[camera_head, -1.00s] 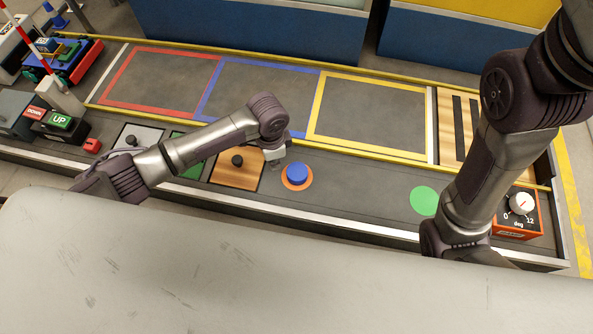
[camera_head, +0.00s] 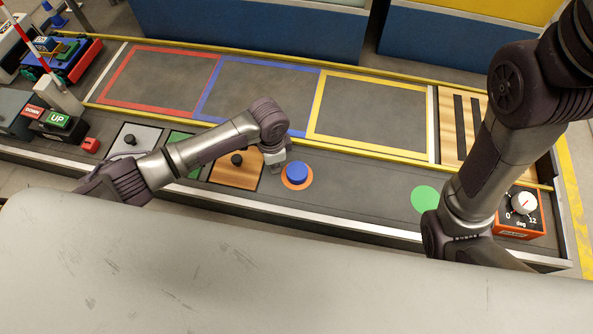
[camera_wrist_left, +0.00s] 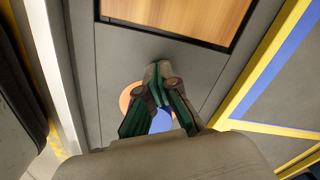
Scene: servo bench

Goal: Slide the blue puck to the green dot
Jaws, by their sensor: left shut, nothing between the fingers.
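The blue puck (camera_head: 297,173) rests on an orange disc (camera_head: 288,185) on the grey bench top. The green dot (camera_head: 425,199) lies flat on the bench to the right of it, beside my right arm. My left gripper (camera_head: 274,164) points down just left of the puck, fingers shut and empty. Whether it touches the puck I cannot tell. In the left wrist view the shut fingers (camera_wrist_left: 158,88) hide much of the puck (camera_wrist_left: 161,122) and part of the orange disc (camera_wrist_left: 127,97). My right gripper does not show; only its arm does.
The strip between puck and green dot is clear. Wooden board with black knob (camera_head: 236,172) lies left of the puck. Red, blue and yellow frames (camera_head: 372,75) lie behind. A dial box (camera_head: 519,213) stands right of the dot. The bench has a metal front edge (camera_head: 330,224).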

